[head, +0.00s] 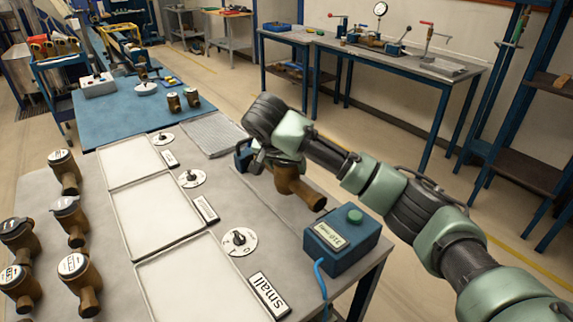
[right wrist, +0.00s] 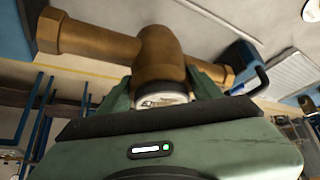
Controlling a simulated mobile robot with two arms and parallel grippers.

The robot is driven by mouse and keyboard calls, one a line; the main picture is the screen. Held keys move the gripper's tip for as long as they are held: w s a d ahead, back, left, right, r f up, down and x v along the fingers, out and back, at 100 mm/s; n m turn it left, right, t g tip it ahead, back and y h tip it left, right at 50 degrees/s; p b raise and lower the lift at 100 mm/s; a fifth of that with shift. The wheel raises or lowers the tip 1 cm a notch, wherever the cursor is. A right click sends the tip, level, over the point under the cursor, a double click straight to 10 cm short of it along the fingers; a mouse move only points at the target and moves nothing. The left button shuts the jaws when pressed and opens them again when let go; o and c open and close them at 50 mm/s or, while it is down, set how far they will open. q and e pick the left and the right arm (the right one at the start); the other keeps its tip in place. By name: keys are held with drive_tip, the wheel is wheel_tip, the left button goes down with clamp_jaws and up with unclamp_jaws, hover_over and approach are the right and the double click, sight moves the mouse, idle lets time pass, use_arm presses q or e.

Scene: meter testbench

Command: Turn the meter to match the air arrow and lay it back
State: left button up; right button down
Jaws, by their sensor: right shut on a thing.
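In the head view, a brass meter (head: 298,188) is at the right edge of the bench, between a blue clamp block (head: 244,155) and a blue box with a green button (head: 342,240). My right gripper (head: 283,160) is shut on it from above. In the right wrist view, the meter (right wrist: 160,58) lies between the fingers (right wrist: 165,95), its pipe ends pointing left and right. Its white dial face is partly hidden by the gripper. I cannot make out an air arrow or whether the meter touches the bench. My left gripper is not in view.
Several brass meters (head: 66,172) stand at the left. White trays (head: 168,215) line the bench middle, beside round knob dials (head: 238,242) and a "small" label (head: 269,295). A blue mat (head: 120,115) lies beyond. A second workbench (head: 400,60) stands at the back.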

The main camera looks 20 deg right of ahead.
drive_tip(key=shift+w+f, duration=0.1)
drive_tip(key=shift+f, duration=1.25)
idle(0.8)
drive_tip(key=shift+c, duration=1.1)
unclamp_jaws()
drive_tip(key=shift+o, duration=1.1)
drive_tip(key=shift+s+f, duration=0.25)
drive_tip(key=shift+f, duration=0.1)
drive_tip(key=shift+r, duration=0.15)
wheel_tip(320, 180, up, 7)
drive_tip(key=p, duration=0.7)
drive_tip(key=shift+p, duration=0.35)
drive_tip(key=shift+a, duration=0.1)
